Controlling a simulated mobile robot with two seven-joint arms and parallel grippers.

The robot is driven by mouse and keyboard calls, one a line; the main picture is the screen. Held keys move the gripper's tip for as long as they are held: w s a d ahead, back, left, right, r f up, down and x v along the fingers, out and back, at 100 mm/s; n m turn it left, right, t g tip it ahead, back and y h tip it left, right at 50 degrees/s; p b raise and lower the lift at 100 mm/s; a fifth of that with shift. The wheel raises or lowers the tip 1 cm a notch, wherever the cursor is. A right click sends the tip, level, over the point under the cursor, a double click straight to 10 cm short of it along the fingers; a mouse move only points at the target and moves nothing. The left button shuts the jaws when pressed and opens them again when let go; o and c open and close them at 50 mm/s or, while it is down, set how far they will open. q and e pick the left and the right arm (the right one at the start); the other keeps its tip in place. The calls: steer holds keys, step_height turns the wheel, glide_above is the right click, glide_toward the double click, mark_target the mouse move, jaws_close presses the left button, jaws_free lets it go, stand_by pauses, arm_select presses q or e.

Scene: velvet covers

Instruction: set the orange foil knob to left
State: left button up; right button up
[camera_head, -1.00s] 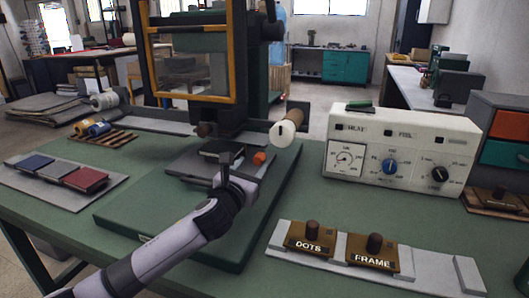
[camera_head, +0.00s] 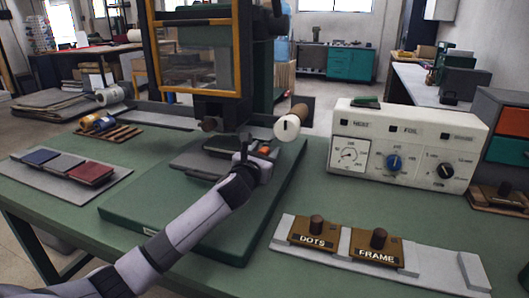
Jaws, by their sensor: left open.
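My left gripper (camera_head: 245,153) is open over the bed of the press, its arm coming in from the lower left. A small orange piece (camera_head: 264,150) shows just to the right of its fingers; I cannot tell if they touch. On the cream control box (camera_head: 345,129) at the right, a blue knob (camera_head: 394,162) sits below the label FOIL, clear of my gripper. No orange knob shows on the box. My right gripper is out of view.
The press frame (camera_head: 241,60) stands behind my gripper, with a cream roll (camera_head: 287,128) at its right. DOTS (camera_head: 313,236) and FRAME (camera_head: 376,251) blocks stand in front on a grey tray. Coloured pads (camera_head: 89,172) lie at the left. Green table is bare between box and tray.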

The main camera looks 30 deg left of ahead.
arm_select(q)
jaws_close()
steer(key=shift+s+a+r, duration=0.1)
steer(key=shift+a, duration=0.3)
steer(key=a, duration=0.2)
steer(key=s+a+p, duration=0.1)
steer(key=a, duration=0.1)
steer(key=a+p, duration=0.1)
steer(key=a, duration=0.2)
steer(key=shift+s, duration=0.35)
steer(key=a, duration=0.3)
steer(key=s+a, duration=0.1)
steer(key=a, duration=0.2)
steer(key=s+a, duration=0.1)
steer(key=a, duration=0.3)
steer(key=shift+s, duration=0.2)
steer(key=shift+s+a+b, duration=0.1)
steer(key=shift+a+b, duration=0.2)
steer(key=shift+a, duration=0.1)
jaws_free()
